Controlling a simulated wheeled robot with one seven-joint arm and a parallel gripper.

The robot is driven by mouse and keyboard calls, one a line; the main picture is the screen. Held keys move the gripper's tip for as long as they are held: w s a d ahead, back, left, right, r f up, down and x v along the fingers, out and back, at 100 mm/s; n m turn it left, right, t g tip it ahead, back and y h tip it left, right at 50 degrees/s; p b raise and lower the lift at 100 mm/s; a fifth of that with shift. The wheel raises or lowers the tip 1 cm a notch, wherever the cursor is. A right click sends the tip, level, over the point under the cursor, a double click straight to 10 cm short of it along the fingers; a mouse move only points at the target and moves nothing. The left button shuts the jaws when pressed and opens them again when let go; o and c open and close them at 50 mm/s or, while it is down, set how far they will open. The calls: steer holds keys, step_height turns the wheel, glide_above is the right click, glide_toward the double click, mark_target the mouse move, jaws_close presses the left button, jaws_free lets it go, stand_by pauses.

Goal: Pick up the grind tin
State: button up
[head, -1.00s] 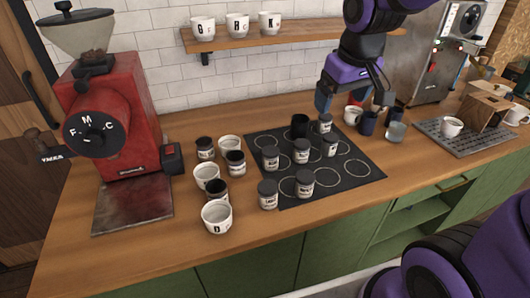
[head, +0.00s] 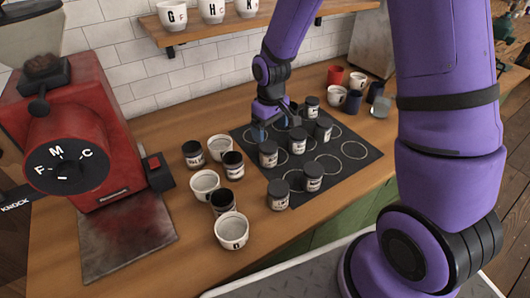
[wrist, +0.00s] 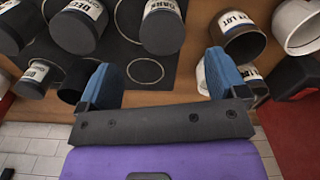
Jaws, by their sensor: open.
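Several small tins with dark lids and pale labels stand on and beside the black mat (head: 330,165). I cannot tell which is the grind tin; most labels are too small or cut off. Tins on the mat include a left one (head: 268,154), a middle one (head: 298,141) and a front one (head: 278,195). My gripper (head: 274,127) is open, low over the mat's back left, close behind the left tin. In the wrist view its blue fingers (wrist: 164,80) are spread with nothing held between them; tins stand beyond, one label starting "DEC" (wrist: 80,27).
More tins (head: 193,153) and white cups (head: 205,184) stand left of the mat. A red grinder (head: 60,130) is at the far left. Mugs (head: 352,101) and a glass (head: 380,106) stand behind right. A shelf (head: 200,32) with cups hangs above.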

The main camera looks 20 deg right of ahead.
mark_target(269, 146)
steer(key=shift+s+a+f, duration=0.1)
steer(key=shift+f, duration=5.05)
steer(key=shift+c, duration=0.5)
steer(key=c, duration=1)
